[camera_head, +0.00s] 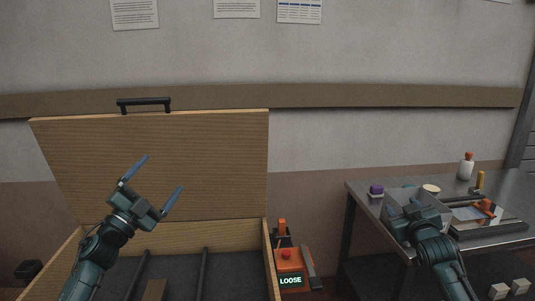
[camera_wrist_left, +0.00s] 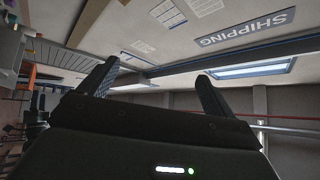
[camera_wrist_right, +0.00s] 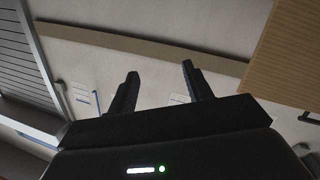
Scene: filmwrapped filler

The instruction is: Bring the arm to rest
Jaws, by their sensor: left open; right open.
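My left gripper (camera_head: 165,180) is open and empty in the head view, raised in front of the upright lid (camera_head: 210,160) of a wooden crate. Its two spread fingers also show in the left wrist view (camera_wrist_left: 150,80), with nothing between them. My right gripper (camera_head: 412,207) is in front of the metal table at the right in the head view; its fingers are hard to make out there. In the right wrist view its two fingers (camera_wrist_right: 157,85) stand apart with nothing between them.
The wooden crate (camera_head: 270,262) is open, with dark dividers inside. An orange device (camera_head: 288,262) with a "LOOSE" display stands right of it. The metal table (camera_head: 359,203) bears a grey bin (camera_head: 392,218), a purple-capped item (camera_head: 376,191), a white bottle (camera_head: 466,169) and a tray (camera_head: 512,228).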

